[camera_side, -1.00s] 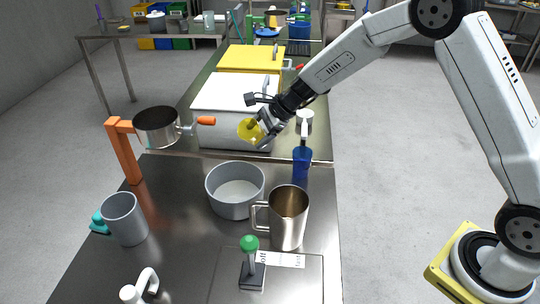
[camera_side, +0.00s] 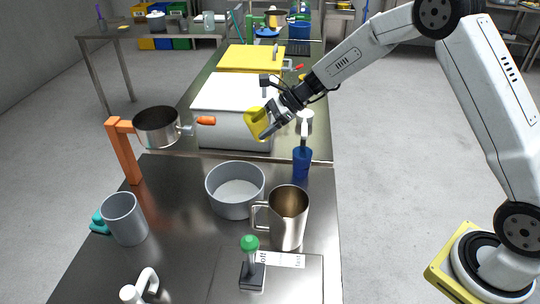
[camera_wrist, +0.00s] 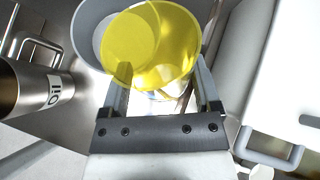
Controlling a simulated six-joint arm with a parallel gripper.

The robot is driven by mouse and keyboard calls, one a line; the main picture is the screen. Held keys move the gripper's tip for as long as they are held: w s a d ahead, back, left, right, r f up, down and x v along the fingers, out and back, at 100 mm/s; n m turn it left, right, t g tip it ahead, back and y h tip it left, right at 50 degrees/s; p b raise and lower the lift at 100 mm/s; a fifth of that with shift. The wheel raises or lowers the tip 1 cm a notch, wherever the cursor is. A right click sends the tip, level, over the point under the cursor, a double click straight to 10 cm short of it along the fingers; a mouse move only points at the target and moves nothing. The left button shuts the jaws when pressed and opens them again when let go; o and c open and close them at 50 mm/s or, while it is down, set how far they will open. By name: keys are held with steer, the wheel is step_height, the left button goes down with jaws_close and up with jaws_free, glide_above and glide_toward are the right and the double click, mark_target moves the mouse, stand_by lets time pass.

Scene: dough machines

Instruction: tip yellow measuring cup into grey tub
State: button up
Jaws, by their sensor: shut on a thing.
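The yellow measuring cup (camera_side: 257,123) is held in my gripper (camera_side: 272,125), tilted, in the side view. In the wrist view the yellow cup (camera_wrist: 150,48) fills the space between and beyond the fingers of my gripper (camera_wrist: 163,92). I cannot tell whether anything is in it. The grey tub (camera_side: 235,198) stands on the steel table, wide and round with a pale floor. The cup is higher than the tub and appears behind it and slightly right, apart from it. In the wrist view the grey tub (camera_wrist: 90,18) shows partly behind the cup.
A steel jug (camera_side: 289,220) stands right of the tub; it also shows in the wrist view (camera_wrist: 28,88). A white-lidded machine (camera_side: 235,98) is behind. A pan (camera_side: 158,127) on an orange stand, a grey mug (camera_side: 125,220), a blue-based item (camera_side: 302,162) and a green-knobbed lever (camera_side: 250,265) surround the tub.

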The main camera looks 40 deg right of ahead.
steer(key=shift+w+d+r+m+y, duration=0.1)
steer(key=shift+d+r+m+y, duration=0.3)
steer(key=shift+r+y, duration=0.4)
steer(key=shift+w+d+r+m+y, duration=0.1)
steer(key=shift+d+r+m+y, duration=0.35)
steer(key=shift+y, duration=0.55)
